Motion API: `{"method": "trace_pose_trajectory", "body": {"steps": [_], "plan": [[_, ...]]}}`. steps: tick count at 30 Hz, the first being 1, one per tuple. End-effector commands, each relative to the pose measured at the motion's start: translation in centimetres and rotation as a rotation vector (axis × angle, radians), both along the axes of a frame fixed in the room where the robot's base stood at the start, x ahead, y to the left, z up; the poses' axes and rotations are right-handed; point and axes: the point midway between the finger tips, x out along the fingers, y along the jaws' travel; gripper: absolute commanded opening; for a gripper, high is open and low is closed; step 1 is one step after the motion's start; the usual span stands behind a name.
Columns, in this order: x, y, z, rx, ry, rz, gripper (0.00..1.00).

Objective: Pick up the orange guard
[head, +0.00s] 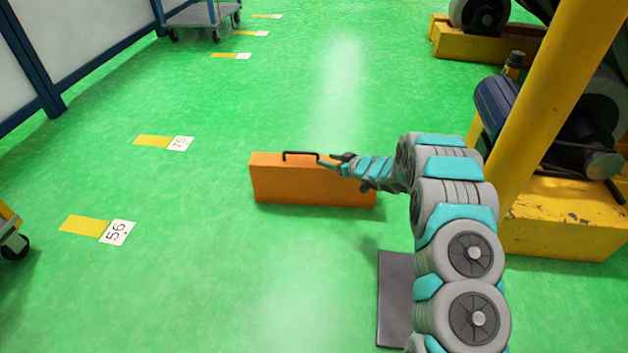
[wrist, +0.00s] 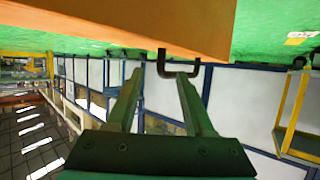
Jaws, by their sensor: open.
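The orange guard (head: 310,185) is a box-like panel standing upright on the green floor, with a black handle (head: 300,154) on its top edge. My gripper (head: 332,160) is at the top of the guard, just right of the handle, with its fingers pointing left. In the wrist view, where the floor is at the top, my gripper (wrist: 160,75) has its two fingers apart. I cannot tell whether the fingers touch the handle.
A yellow post (head: 545,100) and a yellow machine base (head: 565,222) stand at the right. A dark flat plate (head: 393,300) lies on the floor beside my arm. A grey cart (head: 203,14) is at the back left. The floor left of the guard is clear, with number markers (head: 117,232).

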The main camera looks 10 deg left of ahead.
Motion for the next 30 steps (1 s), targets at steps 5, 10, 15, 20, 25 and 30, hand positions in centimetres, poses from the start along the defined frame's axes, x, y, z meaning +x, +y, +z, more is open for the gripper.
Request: {"method": "trace_pose_trajectory", "body": {"steps": [5, 10, 15, 20, 25, 30], "plan": [[1.2, 1.7, -1.9, -0.003, 0.005, 0.001, 0.52], [2.3, 2.8, -2.1, -0.003, 0.001, 0.000, 0.52], [2.4, 2.8, -2.1, -0.002, 0.002, 0.000, 0.52], [2.4, 2.8, -2.1, -0.002, 0.002, 0.000, 0.39], [2.3, 2.8, -2.1, -0.002, 0.002, 0.000, 0.20], [2.4, 2.8, -2.1, -0.002, 0.002, 0.000, 0.01]]}}
